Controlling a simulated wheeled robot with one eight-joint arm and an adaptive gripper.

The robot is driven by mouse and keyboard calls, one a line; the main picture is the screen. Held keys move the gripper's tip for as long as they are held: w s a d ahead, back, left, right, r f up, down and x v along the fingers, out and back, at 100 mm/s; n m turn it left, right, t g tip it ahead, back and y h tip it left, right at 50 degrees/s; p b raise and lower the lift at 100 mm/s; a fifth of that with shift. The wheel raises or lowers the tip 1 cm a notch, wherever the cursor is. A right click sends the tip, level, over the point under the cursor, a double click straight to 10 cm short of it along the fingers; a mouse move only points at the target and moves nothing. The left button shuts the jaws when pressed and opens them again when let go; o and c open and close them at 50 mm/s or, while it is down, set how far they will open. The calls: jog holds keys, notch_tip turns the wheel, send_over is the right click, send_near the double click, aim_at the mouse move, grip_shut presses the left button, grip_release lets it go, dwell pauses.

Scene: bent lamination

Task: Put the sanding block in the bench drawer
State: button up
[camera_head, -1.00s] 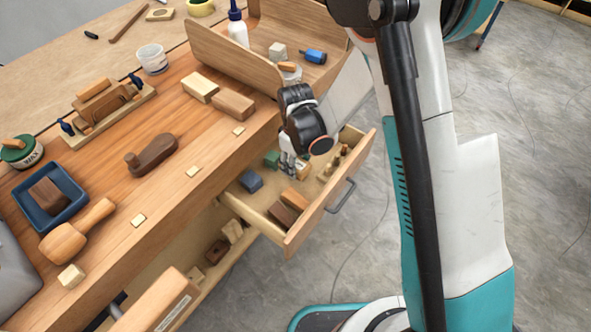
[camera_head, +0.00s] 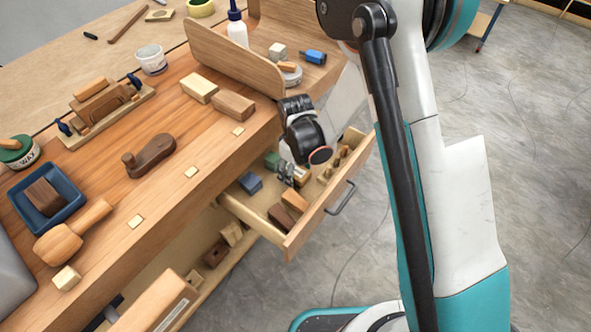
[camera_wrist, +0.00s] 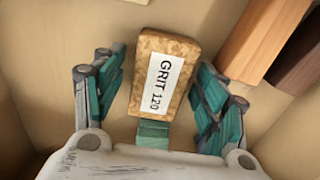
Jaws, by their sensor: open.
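The sanding block (camera_wrist: 172,62) is a cork-brown block with a white "GRIT 120" label. In the wrist view it lies over the pale drawer floor, between my two fingers. My gripper (camera_wrist: 160,85) is open, with a visible gap on each side of the block. In the head view my gripper (camera_head: 287,178) reaches down into the open bench drawer (camera_head: 262,218), and its body largely hides the block there. I cannot tell exactly how high the fingertips are above the floor.
The drawer also holds a blue block (camera_head: 250,183), brown wooden blocks (camera_head: 283,217) and several small pegs along its right side. A lower drawer (camera_head: 160,300) is open too. The bench top (camera_head: 195,130) carries a mallet (camera_head: 72,233), a blue tray (camera_head: 73,212) and wood pieces.

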aim_at(296, 170)
jog(key=shift+r, duration=0.15)
notch_tip(296, 170, up, 12)
jog(key=p, duration=0.4)
jog(key=shift+p, duration=0.3)
jog(key=shift+c, duration=0.2)
dwell(0.7)
